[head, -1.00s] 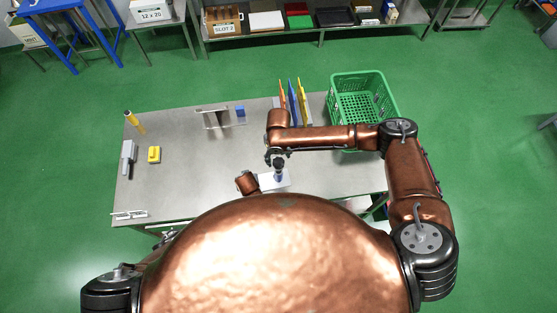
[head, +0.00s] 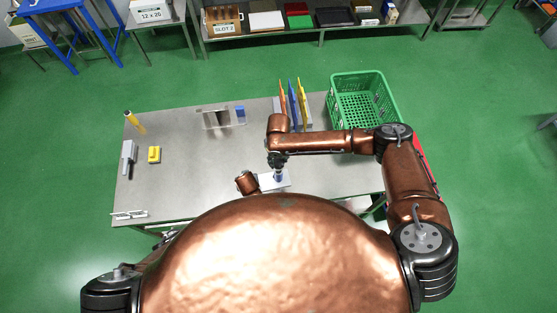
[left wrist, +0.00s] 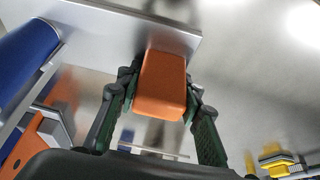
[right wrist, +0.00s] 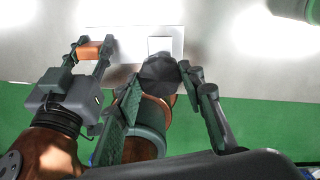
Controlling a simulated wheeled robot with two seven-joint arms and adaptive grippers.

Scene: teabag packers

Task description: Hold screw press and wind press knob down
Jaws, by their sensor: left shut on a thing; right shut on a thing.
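My right gripper (head: 277,160) hides the knob in the head view. My left gripper (left wrist: 161,80) is shut on an orange block (left wrist: 162,84) at the edge of the press base; the block also shows in the right wrist view (right wrist: 91,50).
Upright coloured panels (head: 292,103) stand behind my right wrist, and a green basket (head: 362,97) is at the table's right. A yellow block (head: 154,154), a grey tool (head: 128,158) and a yellow cylinder (head: 134,121) lie left.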

